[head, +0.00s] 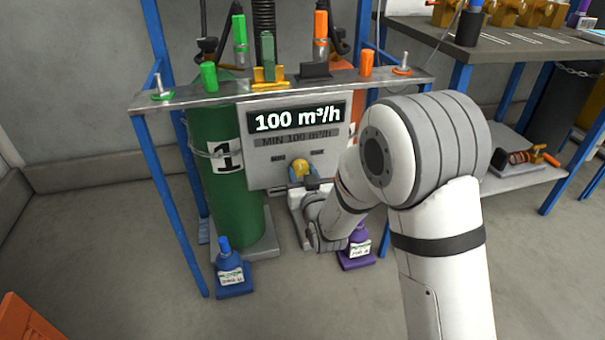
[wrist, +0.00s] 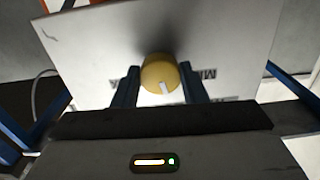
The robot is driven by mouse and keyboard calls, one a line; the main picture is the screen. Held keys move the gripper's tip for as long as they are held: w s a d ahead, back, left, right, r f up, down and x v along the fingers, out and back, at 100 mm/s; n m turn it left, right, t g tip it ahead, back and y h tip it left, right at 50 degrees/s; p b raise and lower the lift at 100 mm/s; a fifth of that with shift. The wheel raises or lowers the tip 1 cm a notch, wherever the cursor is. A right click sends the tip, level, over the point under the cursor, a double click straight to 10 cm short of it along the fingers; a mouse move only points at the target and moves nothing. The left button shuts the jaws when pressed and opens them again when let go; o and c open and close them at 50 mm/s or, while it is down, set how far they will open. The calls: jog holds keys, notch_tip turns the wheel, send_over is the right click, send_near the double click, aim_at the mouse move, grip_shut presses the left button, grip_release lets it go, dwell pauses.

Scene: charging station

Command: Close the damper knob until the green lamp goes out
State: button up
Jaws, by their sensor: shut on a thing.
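The yellow damper knob (head: 299,168) is on the front of a grey panel (head: 259,173), below a display (head: 296,118) that reads 100 m³/h. Under it stands the printed line MIN 100 m³/h. The wrist view shows the knob (wrist: 159,71) with a white pointer mark at its lower edge. My gripper (wrist: 160,86) is shut on the knob, one dark finger on each side. In the head view my gripper (head: 304,187) is partly hidden by my wrist. I cannot make out a lit green lamp on the panel.
A green cylinder (head: 232,190) marked 1 stands left of the panel. A blue bottle (head: 230,275) and a purple bottle (head: 357,246) stand on the floor. A metal shelf (head: 185,98) with connectors is above. A second bench (head: 490,45) is at the right.

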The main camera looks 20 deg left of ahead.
jog(key=shift+n, duration=1.4)
jog(key=o, duration=1)
jog(key=shift+c, duration=0.2)
jog(key=p+v, duration=0.2)
jog(key=v, duration=0.6)
